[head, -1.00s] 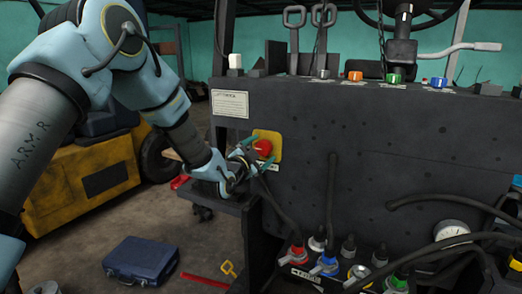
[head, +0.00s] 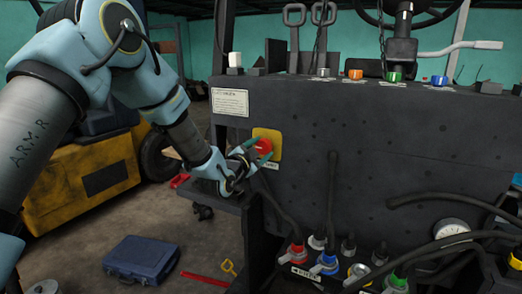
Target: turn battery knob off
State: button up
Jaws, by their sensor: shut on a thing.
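The battery knob (head: 264,147) is red and sits on a yellow plate (head: 274,136) on the left part of the dark forklift panel. A small white label (head: 271,166) is below the plate. My gripper (head: 258,150) reaches the knob from the left, with its teal fingers on either side of it, shut on it. The fingers hide part of the knob. The knob's exact turn angle is too small to tell.
A white notice (head: 230,102) is on the panel above left of the knob. Cables and coloured connectors (head: 325,262) crowd the lower right. A blue case (head: 141,260) lies on the floor. Levers (head: 323,40) stand on top of the panel.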

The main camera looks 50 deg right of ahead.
jog(key=shift+f, duration=0.1)
jog(key=n+b, duration=0.1)
jog(key=b, duration=0.1)
jog(key=n+b, duration=0.2)
jog(key=b, duration=0.1)
jog(key=shift+f+n, duration=0.2)
jog(key=shift+n, duration=0.1)
jog(key=n+b, duration=0.4)
jog(key=b, duration=0.1)
jog(key=n+b, duration=0.4)
jog(key=n, duration=0.2)
jog(key=shift+r, duration=0.1)
jog(key=shift+r+n+b, duration=0.1)
jog(key=shift+n+b, duration=1.25)
jog(key=shift+n, duration=0.75)
jog(key=shift+s, duration=0.1)
jog(key=o, duration=1.4)
jog(key=shift+r, duration=0.1)
jog(key=shift+c, duration=0.2)
